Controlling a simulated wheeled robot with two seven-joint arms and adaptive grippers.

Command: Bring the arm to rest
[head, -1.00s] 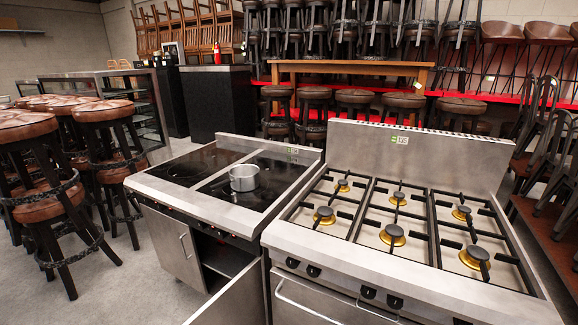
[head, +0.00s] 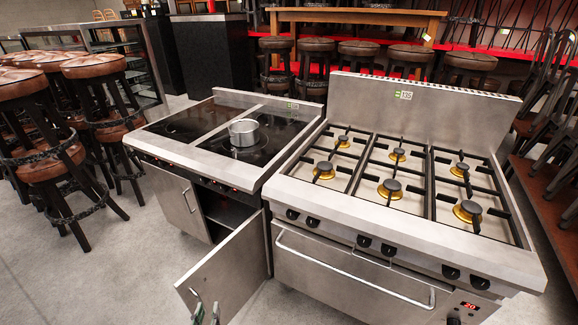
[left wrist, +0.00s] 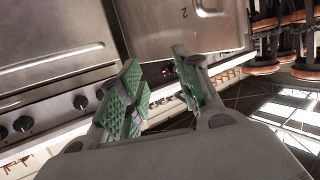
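My left gripper (head: 206,314) shows only as fingertips at the bottom edge of the head view, in front of the open cabinet door (head: 228,272). In the left wrist view the gripper (left wrist: 160,88) has its two green-padded fingers apart with nothing between them. That view is tilted, with steel appliance fronts and black knobs beyond the fingers. The rest of the left arm is hidden. My right gripper is in neither view.
A steel pot (head: 243,132) sits on the black hob (head: 205,128). The gas range (head: 400,220) with several burners stands to its right. Stools (head: 40,135) crowd the left. Grey floor (head: 110,265) is clear at the lower left.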

